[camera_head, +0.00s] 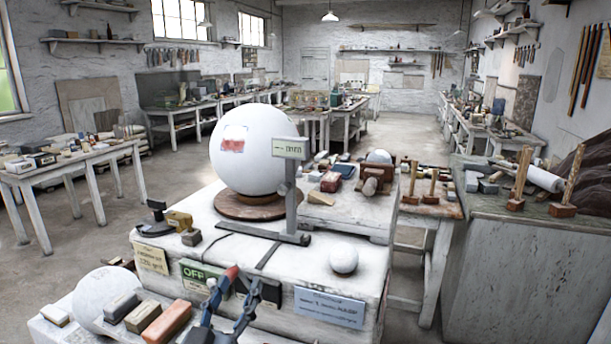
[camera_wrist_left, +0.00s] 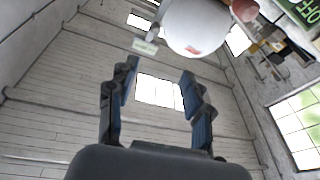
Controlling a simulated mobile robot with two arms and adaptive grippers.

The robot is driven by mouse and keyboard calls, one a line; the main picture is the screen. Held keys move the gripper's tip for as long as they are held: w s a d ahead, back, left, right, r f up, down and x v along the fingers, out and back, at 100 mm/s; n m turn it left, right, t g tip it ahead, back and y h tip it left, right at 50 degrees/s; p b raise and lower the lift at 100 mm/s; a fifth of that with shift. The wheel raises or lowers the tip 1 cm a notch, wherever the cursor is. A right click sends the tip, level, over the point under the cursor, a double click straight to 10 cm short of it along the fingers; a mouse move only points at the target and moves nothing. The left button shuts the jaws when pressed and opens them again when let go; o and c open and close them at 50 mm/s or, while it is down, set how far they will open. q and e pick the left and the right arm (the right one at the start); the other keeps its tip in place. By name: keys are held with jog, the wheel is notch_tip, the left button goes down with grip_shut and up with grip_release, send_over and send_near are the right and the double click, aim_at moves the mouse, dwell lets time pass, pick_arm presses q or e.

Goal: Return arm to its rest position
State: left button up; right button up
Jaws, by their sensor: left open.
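My left gripper (camera_head: 232,288) is low in the middle of the head view, in front of the white block's front face and its green OFF sign (camera_head: 196,275). Its two fingers are apart. In the left wrist view my left gripper (camera_wrist_left: 158,82) shows both dark fingers with blue inner sides spread wide, with nothing between them. That view looks up at the ceiling and a window. A red-tipped part shows close to the gripper in the head view; I cannot tell what it belongs to. My right gripper is in neither view.
A large white sphere (camera_head: 245,165) sits on a brown round base (camera_head: 250,207) beside an upright gauge (camera_head: 291,195). A small white sphere (camera_head: 344,259) rests near the block's front edge. Several coloured blocks (camera_head: 166,321) lie at lower left. Open floor lies left.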

pick_arm(q)
jog(key=s+a+f+g+y, duration=0.2)
jog(key=s+f+g, duration=0.2)
jog(key=f, duration=0.6)
jog(key=s+a+f+g+y, duration=0.1)
jog(key=s+a+f+g, duration=0.3)
jog(key=f, duration=0.6)
jog(key=s+a+f+m+g+y, duration=0.1)
jog(key=s+f+g, duration=0.35)
jog(key=s, duration=0.45)
jog(key=s+a+f+g, duration=0.2)
jog(key=s+f+g, duration=0.3)
jog(key=s, duration=0.5)
notch_tip(320, 180, down, 27)
jog(key=b, duration=0.1)
jog(key=s+a+f+g, duration=0.2)
jog(key=s+f, duration=1.6)
jog(key=shift+a+f+m+b, duration=0.15)
jog(key=shift+a+m+b, duration=0.15)
jog(key=shift+m+b, duration=0.15)
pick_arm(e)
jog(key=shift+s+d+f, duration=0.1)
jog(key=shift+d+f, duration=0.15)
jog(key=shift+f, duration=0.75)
